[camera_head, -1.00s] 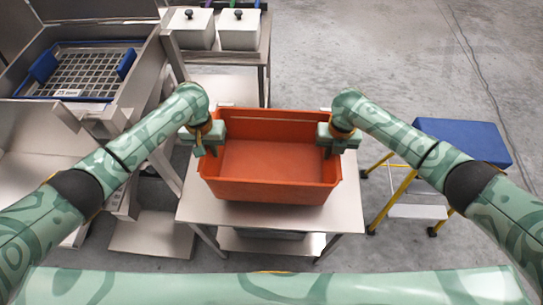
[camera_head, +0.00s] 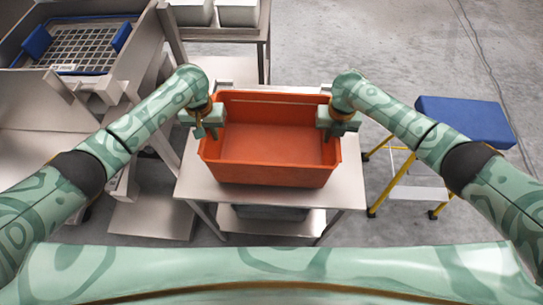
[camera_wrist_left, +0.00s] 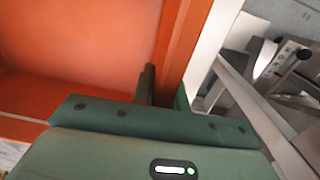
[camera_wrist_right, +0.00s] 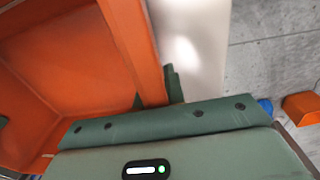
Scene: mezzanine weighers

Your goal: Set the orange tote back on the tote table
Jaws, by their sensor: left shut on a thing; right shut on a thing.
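The orange tote (camera_head: 275,173) is empty and sits over the metal tote table (camera_head: 345,190); whether its base touches the top cannot be told. My left gripper (camera_head: 207,124) is shut on the tote's left wall. My right gripper (camera_head: 334,123) is shut on its right wall. In the left wrist view the tote (camera_wrist_left: 80,40) shows with its wall between my left fingers (camera_wrist_left: 165,92). In the right wrist view the tote wall (camera_wrist_right: 130,45) runs between my right fingers (camera_wrist_right: 160,92). The tote's underside is hidden.
A blue-topped step stool (camera_head: 465,122) with yellow legs stands right of the table. A metal sieve station (camera_head: 75,60) is at the left. A bench with white containers (camera_head: 238,14) is behind. A grey bin (camera_head: 270,212) sits on the table's lower shelf.

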